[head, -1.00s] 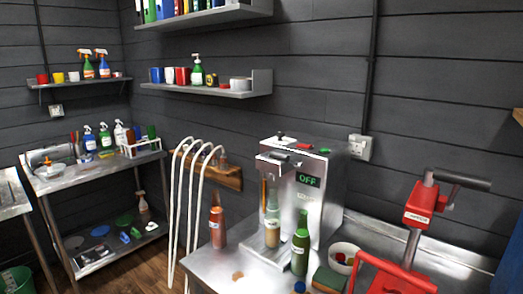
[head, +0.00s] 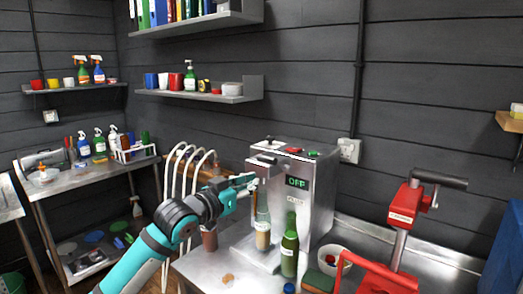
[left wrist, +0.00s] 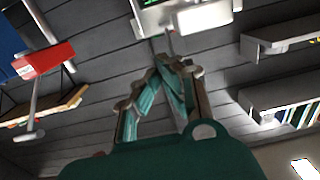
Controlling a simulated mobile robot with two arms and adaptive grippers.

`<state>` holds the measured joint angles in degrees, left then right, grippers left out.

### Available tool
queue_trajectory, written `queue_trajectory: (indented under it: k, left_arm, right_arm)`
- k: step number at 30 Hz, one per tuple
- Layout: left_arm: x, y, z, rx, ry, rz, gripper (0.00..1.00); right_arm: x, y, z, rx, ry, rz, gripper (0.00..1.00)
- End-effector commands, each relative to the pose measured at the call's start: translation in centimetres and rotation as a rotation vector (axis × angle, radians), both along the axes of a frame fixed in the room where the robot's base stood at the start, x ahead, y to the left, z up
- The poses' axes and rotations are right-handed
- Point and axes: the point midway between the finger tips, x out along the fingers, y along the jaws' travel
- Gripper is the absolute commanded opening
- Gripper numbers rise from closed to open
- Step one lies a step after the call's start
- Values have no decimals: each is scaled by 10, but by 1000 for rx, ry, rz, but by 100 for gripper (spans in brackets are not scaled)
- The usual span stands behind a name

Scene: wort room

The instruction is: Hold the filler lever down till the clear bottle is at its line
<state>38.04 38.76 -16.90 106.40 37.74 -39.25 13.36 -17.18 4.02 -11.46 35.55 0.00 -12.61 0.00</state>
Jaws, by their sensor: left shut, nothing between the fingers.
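The filler (head: 318,210) is a steel box machine on the bench, its green display reading OFF. The filler lever (head: 262,159) seems to be the pale part at its upper front; my gripper partly crowds it. The clear bottle (head: 263,224) stands upright under the spout, with brownish contents in its lower part; its line is too small to make out. My left gripper (head: 250,182) is shut and empty, its tips close to the filler's front just below the lever; touching or apart I cannot tell. In the left wrist view its closed fingertips (left wrist: 166,60) point at the filler (left wrist: 185,18).
A green bottle (head: 290,250) stands right of the clear one. A brown bottle (head: 209,238) is partly behind my arm. A red capper (head: 405,205), a white bowl (head: 345,256) and a sponge (head: 320,281) are to the right. White hoses (head: 176,165) hang behind my arm.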

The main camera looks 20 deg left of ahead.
Motion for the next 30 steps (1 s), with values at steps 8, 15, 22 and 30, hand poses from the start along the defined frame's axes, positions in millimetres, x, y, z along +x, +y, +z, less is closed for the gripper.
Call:
queue_trajectory:
  k: [8,15,22,30]
  left_arm:
    - [-1,17,90,-52,-144,-16,0]
    - [-2,18,93,-54,-150,-17,0]
    - [4,16,96,-56,-149,-18,0]
    - [48,-1,106,-56,-148,-18,0]
  right_arm:
    - [0,-8,0,-10,1,3,40]
    - [0,-9,0,-11,1,4,40]
    - [0,-9,4,-11,1,4,40]
    - [-1,-9,28,-11,1,3,40]
